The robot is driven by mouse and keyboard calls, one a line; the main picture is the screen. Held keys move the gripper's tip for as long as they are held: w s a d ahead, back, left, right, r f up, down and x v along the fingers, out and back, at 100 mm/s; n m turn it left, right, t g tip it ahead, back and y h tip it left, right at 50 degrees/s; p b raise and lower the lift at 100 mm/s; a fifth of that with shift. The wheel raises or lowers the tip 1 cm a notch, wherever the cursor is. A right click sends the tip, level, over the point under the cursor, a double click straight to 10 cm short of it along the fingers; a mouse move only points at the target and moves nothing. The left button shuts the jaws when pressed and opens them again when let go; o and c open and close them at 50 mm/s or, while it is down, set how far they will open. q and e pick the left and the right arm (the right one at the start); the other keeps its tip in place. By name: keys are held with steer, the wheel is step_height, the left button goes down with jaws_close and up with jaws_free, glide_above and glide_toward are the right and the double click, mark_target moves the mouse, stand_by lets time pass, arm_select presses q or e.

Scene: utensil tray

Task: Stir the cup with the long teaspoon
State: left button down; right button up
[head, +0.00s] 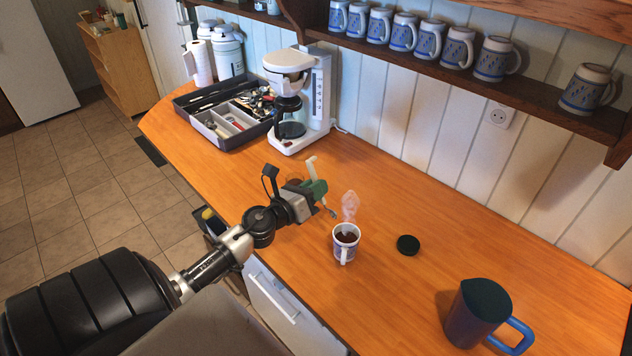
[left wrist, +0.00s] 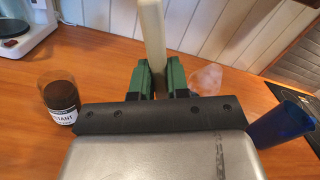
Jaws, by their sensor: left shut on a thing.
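The cup (head: 338,249) is white with a blue pattern and stands upright on the wooden counter. It holds dark liquid, and pinkish steam rises above it. My left gripper (head: 318,190) is above the counter, up and left of the cup. Its green fingers (left wrist: 157,80) are shut on the long teaspoon (left wrist: 151,28), whose cream handle points up. In the head view the handle (head: 311,165) sticks out above the fingers and the metal end (head: 331,211) hangs below, just outside the cup's rim. The cup is hidden in the left wrist view. My right gripper is not seen.
A black round lid (head: 408,245) lies right of the cup. A dark pitcher (head: 478,312) with a blue handle stands at front right. A coffee maker (head: 313,95) and utensil tray (head: 245,137) stand behind. A brown jar (left wrist: 58,90) stands left in the wrist view.

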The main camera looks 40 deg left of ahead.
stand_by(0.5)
arm_select(q)
step_height(320, 180, up, 3)
steer(key=p, duration=0.3)
step_height(320, 180, up, 2)
steer(key=shift+p, duration=0.5)
steer(key=s+d+f+b, duration=0.6)
steer(key=d+b, duration=0.1)
steer(key=d, duration=0.3)
steer(key=s+d+f+n+y+b, duration=0.1)
steer(key=s+d+f+b, duration=0.5)
steer(key=d, duration=0.5)
steer(key=shift+s+d+f+b, duration=0.15)
steer(key=shift+s+f+b, duration=0.05)
steer(key=shift+f+b, duration=0.5)
